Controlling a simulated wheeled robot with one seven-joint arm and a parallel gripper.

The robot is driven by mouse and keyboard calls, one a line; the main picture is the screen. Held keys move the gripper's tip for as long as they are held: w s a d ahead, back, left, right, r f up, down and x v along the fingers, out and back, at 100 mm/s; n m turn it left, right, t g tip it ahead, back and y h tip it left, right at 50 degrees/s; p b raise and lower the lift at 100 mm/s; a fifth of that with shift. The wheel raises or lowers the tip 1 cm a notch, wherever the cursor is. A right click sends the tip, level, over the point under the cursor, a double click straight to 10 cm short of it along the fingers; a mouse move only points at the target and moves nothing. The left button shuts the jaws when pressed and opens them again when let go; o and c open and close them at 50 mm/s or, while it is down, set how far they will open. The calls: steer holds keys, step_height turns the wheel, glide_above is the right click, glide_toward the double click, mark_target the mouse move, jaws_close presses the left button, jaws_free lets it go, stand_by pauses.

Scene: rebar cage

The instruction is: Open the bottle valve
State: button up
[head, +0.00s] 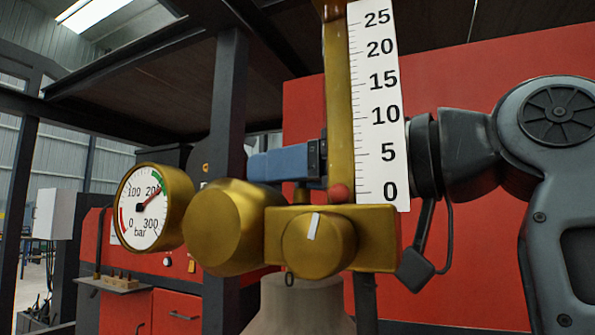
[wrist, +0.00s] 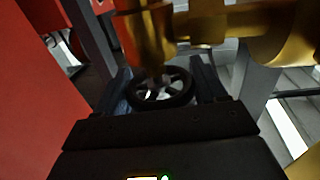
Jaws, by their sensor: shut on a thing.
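The bottle valve's dark spoked handwheel (wrist: 162,90) sits between the two fingers of my gripper (wrist: 160,87) in the wrist view, below brass fittings. My gripper is shut on this wheel. In the head view the wheel is hidden behind the brass regulator (head: 232,228); a blue finger of my gripper (head: 280,165) shows above the regulator. The round gauge (head: 143,208) has its needle just past 200 bar. The red ball (head: 339,193) sits low in the flow tube, near 0 on the scale (head: 376,100). The pale bottle (head: 298,307) stands below.
The brass flow knob (head: 318,244) with a white mark faces the head camera. A dark post (head: 225,130) rises behind the gauge. A red panel (head: 470,260) stands behind my arm, and it also shows close at the left of the wrist view (wrist: 45,110).

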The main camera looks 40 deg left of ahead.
steer(key=shift+n+g, duration=0.4)
steer(key=shift+g, duration=0.2)
steer(key=n+g+h, duration=0.1)
steer(key=n+g, duration=0.1)
steer(key=g, duration=0.2)
steer(key=shift+r+n, duration=0.1)
steer(key=shift+n, duration=0.3)
steer(key=n+g+h, duration=0.1)
steer(key=n+g, duration=0.1)
steer(key=n+g+h, duration=0.1)
steer(key=g+h, duration=0.1)
steer(key=g, duration=0.1)
steer(key=shift+s+r+n, duration=0.1)
steer(key=shift+n, duration=0.3)
steer(key=n+g+h+p, duration=0.2)
steer(key=n+g+h, duration=0.1)
steer(key=h, duration=0.1)
steer(key=shift+d+g, duration=0.1)
steer(key=shift+g, duration=0.3)
steer(key=shift+d+n+g+h+p, duration=0.1)
steer(key=shift+n+g+h+p, duration=0.7)
steer(key=shift+n+h, duration=1.05)
steer(key=shift+s+g+h, duration=0.1)
steer(key=shift+g+h, duration=0.2)
steer(key=shift+h, duration=0.25)
steer(key=o, duration=1)
steer(key=shift+f, duration=0.2)
steer(key=shift+o, duration=0.2)
